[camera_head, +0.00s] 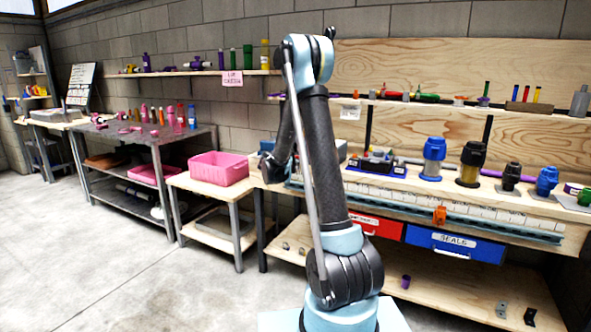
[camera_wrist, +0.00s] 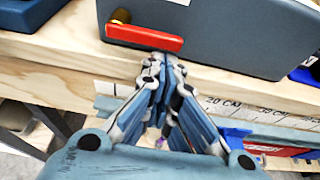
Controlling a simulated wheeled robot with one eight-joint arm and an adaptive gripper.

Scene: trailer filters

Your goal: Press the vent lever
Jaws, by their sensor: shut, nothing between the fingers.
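The vent lever appears to be the red bar (camera_wrist: 143,37) on the front of a blue-grey housing (camera_wrist: 235,32) in the wrist view. It lies nearly level, tilting slightly down to the right, with a brass knob (camera_wrist: 121,15) at its left end. My gripper (camera_wrist: 160,62) is shut and empty, its fingertips just below the bar's middle in the picture. I cannot tell whether they touch it. In the head view my gripper (camera_head: 272,168) is by the left end of the workbench, partly hidden by my arm, and the lever cannot be made out.
The wooden bench edge (camera_wrist: 60,60) runs under the housing, with a ruler strip (camera_wrist: 245,112) along its front. Filters, including a blue one (camera_head: 433,158), stand further right. A pink bin (camera_head: 219,170) sits on the lower table to the left. The floor on the left is clear.

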